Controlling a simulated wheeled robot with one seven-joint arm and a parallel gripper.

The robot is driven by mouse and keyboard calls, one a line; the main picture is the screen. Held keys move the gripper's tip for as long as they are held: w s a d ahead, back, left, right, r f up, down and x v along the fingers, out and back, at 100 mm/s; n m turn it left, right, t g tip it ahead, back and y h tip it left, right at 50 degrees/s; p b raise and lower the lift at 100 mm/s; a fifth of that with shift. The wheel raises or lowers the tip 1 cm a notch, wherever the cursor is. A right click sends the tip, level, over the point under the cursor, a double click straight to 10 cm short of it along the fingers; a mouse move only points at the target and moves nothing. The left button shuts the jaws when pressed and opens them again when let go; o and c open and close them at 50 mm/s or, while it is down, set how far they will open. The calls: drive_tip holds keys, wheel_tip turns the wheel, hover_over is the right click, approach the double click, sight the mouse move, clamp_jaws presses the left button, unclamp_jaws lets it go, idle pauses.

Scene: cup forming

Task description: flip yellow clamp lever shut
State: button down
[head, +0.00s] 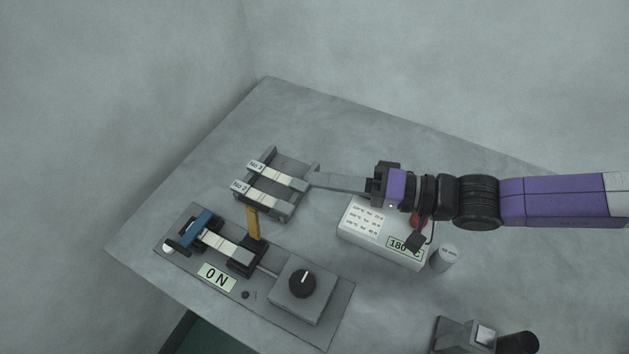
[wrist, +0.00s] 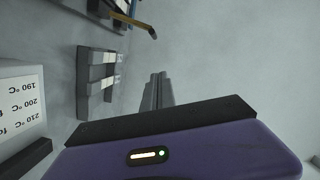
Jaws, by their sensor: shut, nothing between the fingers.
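The yellow clamp lever (head: 252,223) stands up from a black clamp block (head: 247,260) on the grey base plate at the left of the table. In the wrist view, the lever (wrist: 134,22) shows at the top edge, with a bent end. My gripper (head: 312,179) is shut and empty, with its long grey fingers pointing left beside the rack. Its fingertips are up and right of the lever in the head view, apart from it. In the wrist view, the shut fingers (wrist: 158,78) show in the middle.
A grey rack (head: 291,157) holds pale strips labelled No 2 and No 3. A blue clamp handle (head: 201,224), an ON sign (head: 216,277) and a dial box (head: 301,291) are on the base plate. A white box (head: 362,226) reading 180 lies below my arm.

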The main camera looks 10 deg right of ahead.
sight(255, 220)
drive_tip(key=a+f+p, duration=0.2)
drive_tip(key=a, duration=0.7)
drive_tip(key=shift+w+a+f+p, duration=0.15)
drive_tip(key=shift+f+p, duration=0.05)
drive_tip(key=shift+p, duration=0.1)
